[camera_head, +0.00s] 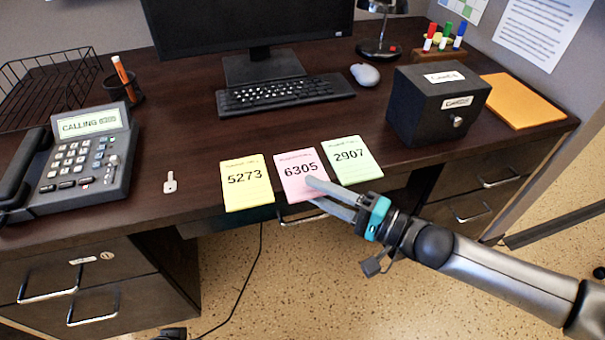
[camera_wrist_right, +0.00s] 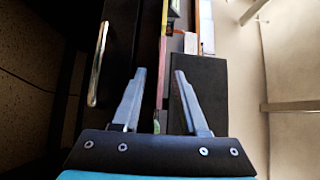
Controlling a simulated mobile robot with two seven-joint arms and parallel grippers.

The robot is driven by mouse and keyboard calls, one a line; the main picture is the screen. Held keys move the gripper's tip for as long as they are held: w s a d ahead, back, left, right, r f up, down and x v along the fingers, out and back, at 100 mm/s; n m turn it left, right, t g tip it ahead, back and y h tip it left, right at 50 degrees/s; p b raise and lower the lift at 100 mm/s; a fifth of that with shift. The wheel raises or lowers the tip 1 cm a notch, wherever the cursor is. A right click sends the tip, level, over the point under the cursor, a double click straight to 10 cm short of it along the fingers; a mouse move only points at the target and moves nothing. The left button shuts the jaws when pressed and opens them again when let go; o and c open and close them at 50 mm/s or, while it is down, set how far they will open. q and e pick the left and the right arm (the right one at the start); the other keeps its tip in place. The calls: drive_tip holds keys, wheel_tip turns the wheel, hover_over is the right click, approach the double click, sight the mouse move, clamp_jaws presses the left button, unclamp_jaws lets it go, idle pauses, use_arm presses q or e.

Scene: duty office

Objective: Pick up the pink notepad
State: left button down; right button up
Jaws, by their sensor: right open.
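The pink notepad (camera_head: 298,173), printed 6305, lies flat at the desk's front edge, between a yellow notepad (camera_head: 246,182) printed 5273 and a green notepad (camera_head: 350,160) printed 2907. My right gripper (camera_head: 316,192) comes in from the right and is open at the pink notepad's front right part. One finger shows over the pad and the other at its front edge. In the right wrist view the open fingers (camera_wrist_right: 153,100) stand either side of a thin edge-on strip; contact cannot be told. My left gripper is not in view.
The desk (camera_head: 200,115) carries a phone (camera_head: 85,155) and small key (camera_head: 170,182) at left, a keyboard (camera_head: 285,94) and mouse (camera_head: 365,75) behind the pads, and a black lockbox (camera_head: 438,105) at right. A drawer handle (camera_wrist_right: 99,65) shows in the right wrist view.

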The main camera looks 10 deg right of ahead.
clamp_jaws()
idle(0.6)
